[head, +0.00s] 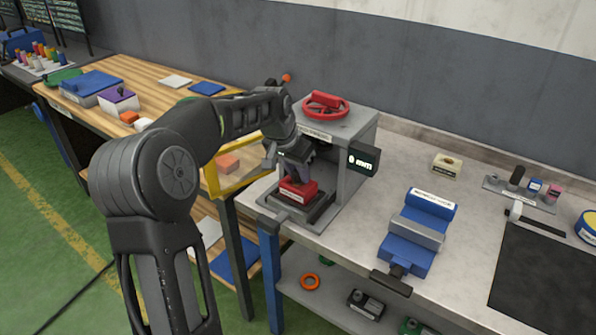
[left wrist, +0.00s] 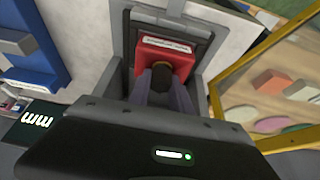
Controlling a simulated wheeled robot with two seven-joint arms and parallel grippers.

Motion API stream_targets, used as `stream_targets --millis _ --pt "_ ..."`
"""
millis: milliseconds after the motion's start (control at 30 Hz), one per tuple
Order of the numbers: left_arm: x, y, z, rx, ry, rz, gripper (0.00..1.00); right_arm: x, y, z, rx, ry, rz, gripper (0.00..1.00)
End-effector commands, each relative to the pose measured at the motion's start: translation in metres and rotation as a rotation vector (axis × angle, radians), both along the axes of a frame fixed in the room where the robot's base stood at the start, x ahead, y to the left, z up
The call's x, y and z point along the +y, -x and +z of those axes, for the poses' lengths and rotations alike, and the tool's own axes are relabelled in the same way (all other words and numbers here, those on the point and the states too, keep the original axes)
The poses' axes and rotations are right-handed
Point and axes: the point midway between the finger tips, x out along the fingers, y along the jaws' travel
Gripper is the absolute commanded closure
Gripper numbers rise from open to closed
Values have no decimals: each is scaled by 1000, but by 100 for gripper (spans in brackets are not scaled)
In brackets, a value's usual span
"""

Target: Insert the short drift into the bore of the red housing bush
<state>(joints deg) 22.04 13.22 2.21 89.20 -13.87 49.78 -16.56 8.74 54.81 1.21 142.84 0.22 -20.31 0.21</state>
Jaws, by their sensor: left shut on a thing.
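The red housing (head: 297,191) sits on the dark plate of a grey press, with a pale label on it. In the left wrist view the red housing (left wrist: 163,53) lies straight ahead of my fingers. My left gripper (head: 296,172) reaches down into the press right above the housing. Its fingers (left wrist: 160,80) are shut on a small dark brown round thing, seemingly the short drift (left wrist: 159,68), at the housing. The fingers hide much of it, so I cannot tell how deep it sits in the bore. My right gripper is not in view.
The grey press (head: 352,130) with a red handwheel (head: 326,104) and a "0 mm" display (head: 362,162) stands close around my left gripper. A yellow frame (head: 240,182) is at its left. A blue vise (head: 418,230) and a rack with small cylinders (head: 493,185) are to the right.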

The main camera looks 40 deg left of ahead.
Motion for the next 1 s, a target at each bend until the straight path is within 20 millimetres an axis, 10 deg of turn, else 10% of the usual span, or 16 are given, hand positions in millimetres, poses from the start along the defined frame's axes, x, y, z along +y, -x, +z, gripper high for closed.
stream_targets --millis 133,167,467,1000 --pt "0 0 -5 0 0 0 100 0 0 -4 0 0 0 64" --pt "0 0 -4 0 0 0 73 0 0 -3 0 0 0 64" --pt "-1 0 -5 3 2 -2 50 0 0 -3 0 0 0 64" --pt "-1 7 13 -1 1 -1 50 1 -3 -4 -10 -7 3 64"
